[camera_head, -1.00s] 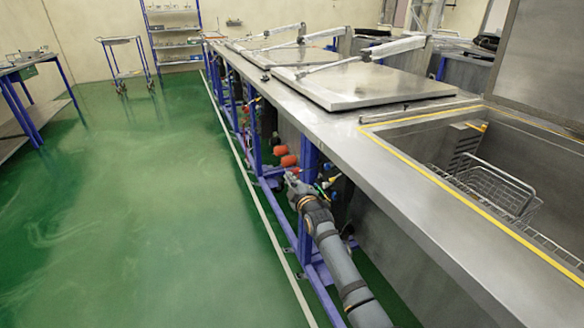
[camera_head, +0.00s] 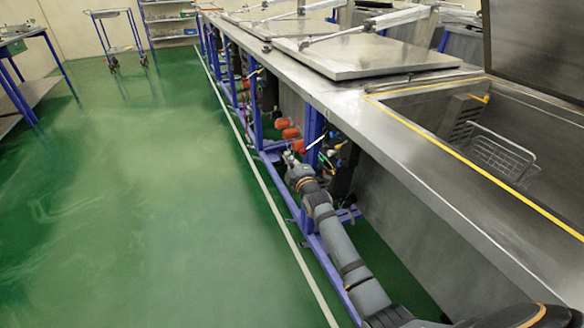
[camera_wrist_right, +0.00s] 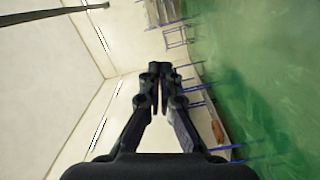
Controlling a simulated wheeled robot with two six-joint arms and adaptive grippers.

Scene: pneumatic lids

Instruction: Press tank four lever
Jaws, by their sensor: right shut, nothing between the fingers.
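My right gripper (camera_head: 289,158) reaches along the side of the steel tank line, below the counter edge, by the blue frame. It also shows in the right wrist view (camera_wrist_right: 160,68), with its fingers together and nothing between them. Two red-orange parts (camera_head: 287,128) sit just beyond the gripper in the head view. A thin white lever-like rod (camera_head: 316,142) stands out beside a blue post, right of the gripper. I cannot tell which lever belongs to tank four. My left gripper is not in view.
The steel counter (camera_head: 400,150) runs along the right, with closed lids (camera_head: 375,55) farther back. An open tank holding a wire basket (camera_head: 500,155) is at the right. Blue posts (camera_head: 312,130) stand close to my right arm. The green floor (camera_head: 130,200) at left is clear.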

